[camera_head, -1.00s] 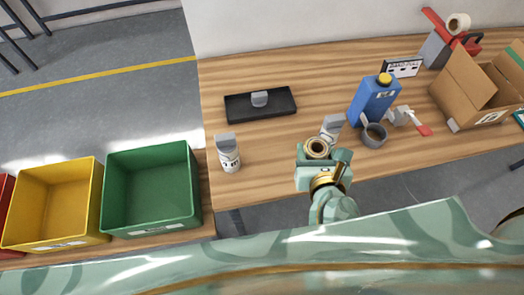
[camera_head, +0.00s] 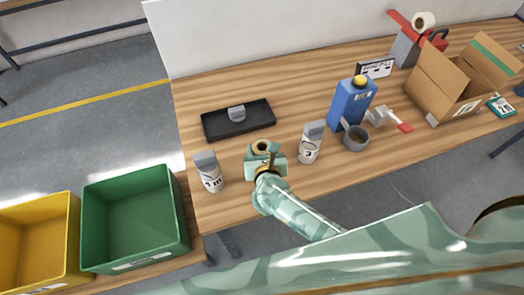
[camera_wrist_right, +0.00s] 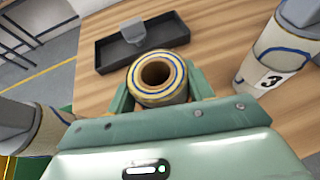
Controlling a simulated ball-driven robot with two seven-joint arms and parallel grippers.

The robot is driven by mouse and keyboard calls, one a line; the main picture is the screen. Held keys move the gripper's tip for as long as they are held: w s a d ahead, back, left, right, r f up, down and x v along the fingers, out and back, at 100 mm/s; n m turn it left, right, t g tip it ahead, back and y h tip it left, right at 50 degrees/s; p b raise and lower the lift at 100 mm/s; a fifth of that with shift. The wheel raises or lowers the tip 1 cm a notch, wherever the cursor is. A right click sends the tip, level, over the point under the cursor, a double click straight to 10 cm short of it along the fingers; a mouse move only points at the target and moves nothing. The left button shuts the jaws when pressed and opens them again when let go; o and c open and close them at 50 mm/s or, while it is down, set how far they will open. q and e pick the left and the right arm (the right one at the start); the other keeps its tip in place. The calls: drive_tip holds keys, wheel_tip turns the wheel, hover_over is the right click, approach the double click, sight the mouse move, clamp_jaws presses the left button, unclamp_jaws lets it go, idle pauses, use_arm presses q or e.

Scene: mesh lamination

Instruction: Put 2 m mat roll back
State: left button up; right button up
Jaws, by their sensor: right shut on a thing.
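My right gripper (camera_head: 264,158) is shut on a mat roll (camera_head: 264,146), held upright. In the right wrist view the held roll (camera_wrist_right: 157,76) shows its open core and a tan end with a blue ring; its label is hidden. A black tray (camera_head: 212,131) lies behind it with a small grey block (camera_head: 237,113) in it. A grey-topped roll (camera_head: 210,176) with an "m" label stands to the left. Another grey-topped roll (camera_head: 310,146), marked 3, stands to the right. My left gripper is not in view.
A grey mug (camera_head: 355,139), a blue jug (camera_head: 351,105) and a cardboard box (camera_head: 447,88) stand to the right on the wooden table (camera_head: 295,92). A green bin (camera_head: 133,220) and a yellow bin (camera_head: 35,245) are at lower left. Bare tabletop lies between the held roll and the tray.

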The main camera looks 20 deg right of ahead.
drive_tip(key=shift+f, duration=0.15)
drive_tip(key=o, duration=1.2)
drive_tip(key=shift+s+r, duration=0.25)
drive_tip(key=shift+r, duration=0.05)
drive_tip(key=p+v, duration=0.1)
drive_tip(key=v, duration=1)
drive_tip(key=shift+s+a, duration=0.1)
drive_tip(key=shift+s, duration=0.2)
